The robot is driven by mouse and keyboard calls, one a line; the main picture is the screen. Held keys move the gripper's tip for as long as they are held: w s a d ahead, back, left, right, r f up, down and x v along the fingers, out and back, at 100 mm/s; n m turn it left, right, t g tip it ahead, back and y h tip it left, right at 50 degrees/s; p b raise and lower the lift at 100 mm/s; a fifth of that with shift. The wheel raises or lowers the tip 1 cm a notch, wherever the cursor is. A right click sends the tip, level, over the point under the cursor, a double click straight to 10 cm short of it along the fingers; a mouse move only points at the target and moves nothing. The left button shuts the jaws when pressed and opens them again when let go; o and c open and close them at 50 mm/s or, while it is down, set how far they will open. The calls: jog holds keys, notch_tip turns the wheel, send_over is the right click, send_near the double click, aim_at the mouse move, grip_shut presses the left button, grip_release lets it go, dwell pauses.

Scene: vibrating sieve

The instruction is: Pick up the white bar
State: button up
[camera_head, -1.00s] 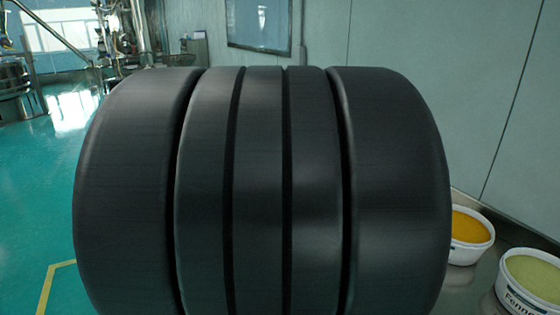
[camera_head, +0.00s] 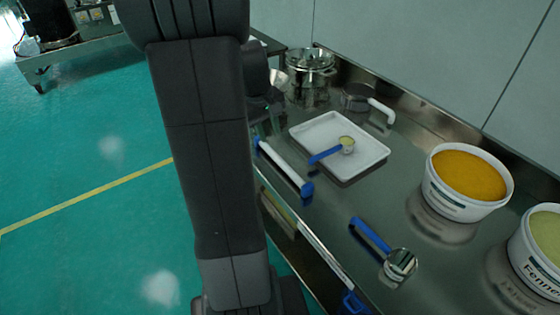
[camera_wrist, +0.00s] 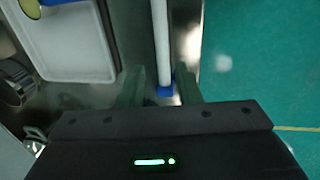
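The white bar (camera_head: 284,166) has blue ends and lies along the near left edge of the steel table in the head view. In the wrist view the white bar (camera_wrist: 160,40) runs down the middle, with a blue end near my fingers. My gripper (camera_wrist: 160,78) is open, one finger on each side of the bar's line, with visible gaps between fingers and bar. I cannot tell how high the fingers are above the bar. In the head view my arm hides part of the gripper and the bar's far surroundings.
A white tray (camera_head: 374,160) holding a blue-handled scoop (camera_head: 326,154) stands beside the bar. Another blue-handled scoop (camera_head: 372,236), a tub of orange powder (camera_head: 456,207), a tub of green powder (camera_head: 524,262), a pan (camera_head: 357,97) and a steel pot (camera_head: 309,72) share the table (camera_head: 330,212).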

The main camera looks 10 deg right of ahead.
send_over(273, 153)
jog(key=f, duration=0.4)
jog(key=shift+s+a+f, duration=0.15)
jog(key=shift+s+a, duration=0.15)
jog(key=shift+s, duration=0.05)
jog(key=f, duration=0.5)
jog(key=shift+w+d+b, duration=0.25)
jog(key=shift+w+b, duration=0.05)
jog(key=shift+w, duration=0.05)
jog(key=c, duration=0.7)
